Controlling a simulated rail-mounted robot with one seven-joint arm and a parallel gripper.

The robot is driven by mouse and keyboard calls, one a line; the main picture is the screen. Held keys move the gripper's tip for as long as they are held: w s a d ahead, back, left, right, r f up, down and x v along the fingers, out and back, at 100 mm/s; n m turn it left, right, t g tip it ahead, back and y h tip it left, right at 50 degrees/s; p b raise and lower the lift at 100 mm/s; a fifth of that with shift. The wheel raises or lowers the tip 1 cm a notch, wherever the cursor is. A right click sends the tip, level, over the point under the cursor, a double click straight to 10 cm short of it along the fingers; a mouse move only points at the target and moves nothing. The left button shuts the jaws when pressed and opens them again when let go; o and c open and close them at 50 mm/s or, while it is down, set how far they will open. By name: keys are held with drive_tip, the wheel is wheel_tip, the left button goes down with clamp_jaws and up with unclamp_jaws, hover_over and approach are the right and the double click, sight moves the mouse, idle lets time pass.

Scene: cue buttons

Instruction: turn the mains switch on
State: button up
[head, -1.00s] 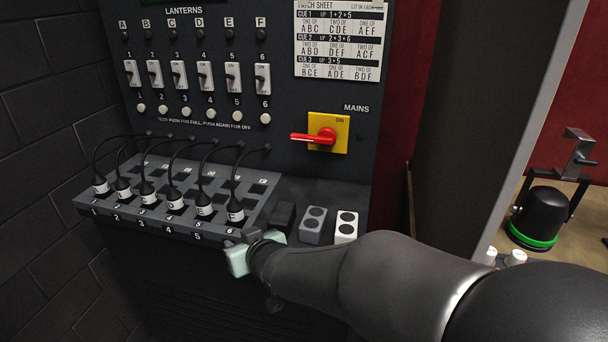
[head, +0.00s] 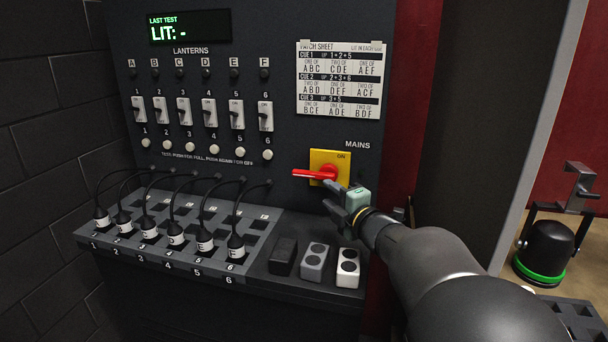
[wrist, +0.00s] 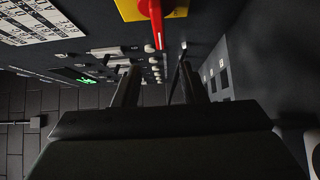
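The mains switch is a red rotary handle (head: 316,174) on a yellow plate (head: 344,160) marked ON, at the right of the dark panel under the word MAINS. The handle lies level and points left. My gripper (head: 331,196) is just below and right of the handle in the head view. In the wrist view the red handle (wrist: 156,22) shows at the top, its tip above the gap between my two dark fingers (wrist: 159,72). The fingers are apart with nothing seen between them. I cannot tell whether a finger touches the handle.
Below stand a patch bay (head: 190,262) with several plugged black cables, and dark, grey and white blocks (head: 347,268) on the ledge. Lantern switches (head: 185,110) line the panel's left. The display (head: 189,28) reads LIT: -. A grey upright edge (head: 535,130) stands right.

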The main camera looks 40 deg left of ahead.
sight(304, 176)
drive_tip(key=p+x, duration=0.3)
drive_tip(key=x, duration=0.9)
drive_tip(key=shift+a, duration=0.3)
clamp_jaws()
